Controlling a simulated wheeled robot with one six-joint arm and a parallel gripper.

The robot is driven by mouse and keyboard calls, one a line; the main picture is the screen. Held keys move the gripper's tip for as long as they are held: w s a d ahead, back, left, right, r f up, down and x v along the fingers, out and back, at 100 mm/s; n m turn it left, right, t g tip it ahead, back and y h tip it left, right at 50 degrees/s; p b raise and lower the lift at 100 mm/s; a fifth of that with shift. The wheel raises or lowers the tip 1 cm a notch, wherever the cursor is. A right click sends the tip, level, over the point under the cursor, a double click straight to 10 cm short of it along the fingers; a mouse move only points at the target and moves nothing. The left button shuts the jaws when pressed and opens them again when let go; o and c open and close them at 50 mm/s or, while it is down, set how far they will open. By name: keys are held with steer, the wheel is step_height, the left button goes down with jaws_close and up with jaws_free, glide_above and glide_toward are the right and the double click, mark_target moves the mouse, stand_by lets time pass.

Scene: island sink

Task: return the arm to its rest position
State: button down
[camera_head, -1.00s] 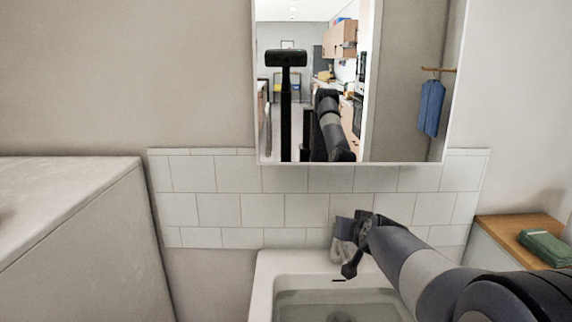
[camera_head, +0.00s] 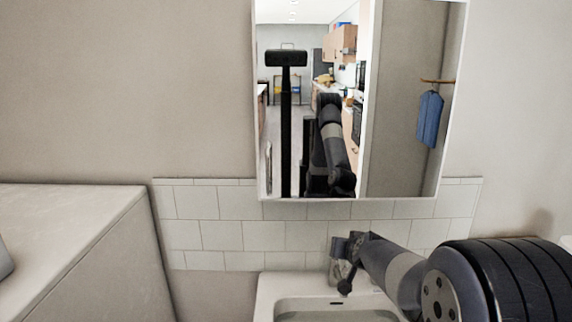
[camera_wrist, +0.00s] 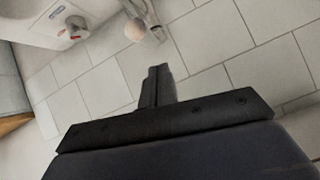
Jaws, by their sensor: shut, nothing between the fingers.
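My gripper (camera_head: 345,286) is above the back of the sink in the head view, at the end of my arm, which comes in from the right. In the wrist view my gripper (camera_wrist: 156,70) shows as two dark fingers pressed together, with nothing between them. Behind it in the head view is a grey fixture at the sink that looks like a tap, partly hidden by my gripper.
The white sink (camera_head: 275,290) is below against a tiled wall (camera_head: 230,235). A mirror (camera_head: 405,110) hangs above and reflects my body. A pale cabinet (camera_head: 75,240) stands at left.

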step_height(320, 180, up, 6)
steer(key=s+d, duration=0.1)
steer(key=shift+s, duration=0.4)
steer(key=shift+s+r, duration=0.1)
